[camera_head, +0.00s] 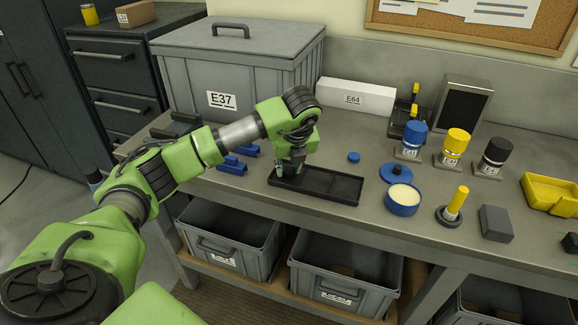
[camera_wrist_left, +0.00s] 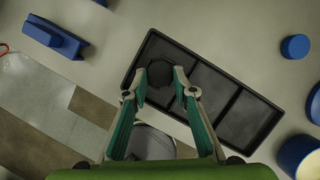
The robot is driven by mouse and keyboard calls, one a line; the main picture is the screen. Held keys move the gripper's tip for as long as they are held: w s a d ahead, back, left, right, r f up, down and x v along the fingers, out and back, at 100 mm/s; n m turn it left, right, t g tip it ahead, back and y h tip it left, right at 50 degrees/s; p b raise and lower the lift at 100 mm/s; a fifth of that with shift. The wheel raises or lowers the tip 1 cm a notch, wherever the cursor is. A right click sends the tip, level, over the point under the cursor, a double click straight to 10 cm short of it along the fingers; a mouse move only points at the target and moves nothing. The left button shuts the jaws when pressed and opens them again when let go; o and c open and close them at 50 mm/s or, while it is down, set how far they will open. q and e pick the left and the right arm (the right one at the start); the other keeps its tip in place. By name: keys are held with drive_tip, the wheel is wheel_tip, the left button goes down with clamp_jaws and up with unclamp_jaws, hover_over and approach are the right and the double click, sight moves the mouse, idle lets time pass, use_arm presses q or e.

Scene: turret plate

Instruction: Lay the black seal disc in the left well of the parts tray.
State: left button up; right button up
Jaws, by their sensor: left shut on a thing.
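The black parts tray (camera_head: 340,190) lies near the table's front edge, its wells in a row; it also shows in the left wrist view (camera_wrist_left: 240,142). My left gripper (camera_head: 291,170) points down over the tray's left end. In the left wrist view my left gripper (camera_wrist_left: 161,82) is shut on the black seal disc (camera_wrist_left: 160,72), which lies between its fingertips over the left well. I cannot tell whether the disc touches the well floor. In the head view the disc is hidden by the gripper. My right gripper is not in view.
Blue blocks (camera_head: 231,166) lie left of the tray. A small blue cap (camera_head: 354,157) and an open blue tub (camera_head: 403,202) stand right of it. A large grey bin E37 (camera_head: 240,75) and a white box E64 (camera_head: 352,97) stand behind. Lidded jars stand farther right.

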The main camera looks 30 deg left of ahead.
use_arm(q)
drive_tip(key=shift+f, duration=0.15)
idle(0.5)
drive_tip(key=o, duration=0.9)
drive_tip(key=v, duration=1.2)
